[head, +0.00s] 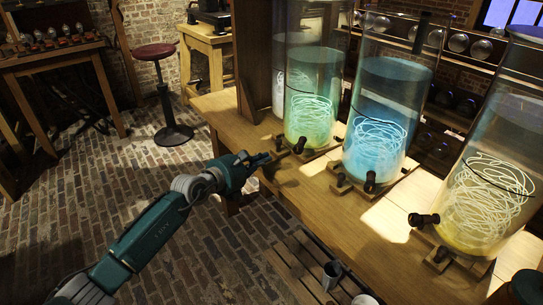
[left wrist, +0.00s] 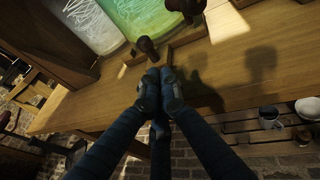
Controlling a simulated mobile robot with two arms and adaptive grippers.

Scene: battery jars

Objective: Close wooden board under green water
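The jar of green water (head: 311,98) stands on the wooden table (head: 240,120), with pale coiled strands inside. A small wooden board (head: 317,152) with dark knobs (head: 299,145) sits at its foot. The green jar shows at the top of the left wrist view (left wrist: 140,16), with the board's edge (left wrist: 185,38) below it. My left gripper (head: 262,159) is at the table's front edge, just short of the board. In the left wrist view its fingertips (left wrist: 159,84) are together with nothing seen between them, below a dark knob (left wrist: 147,46). My right gripper is not seen.
A blue-water jar (head: 385,108) and a yellow-water jar (head: 487,190) stand to the right on similar boards with knobs. A pale jar (head: 296,85) is behind the green one. A slatted bench (head: 300,262) with cups is below the table. A red stool (head: 155,52) stands on the brick floor.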

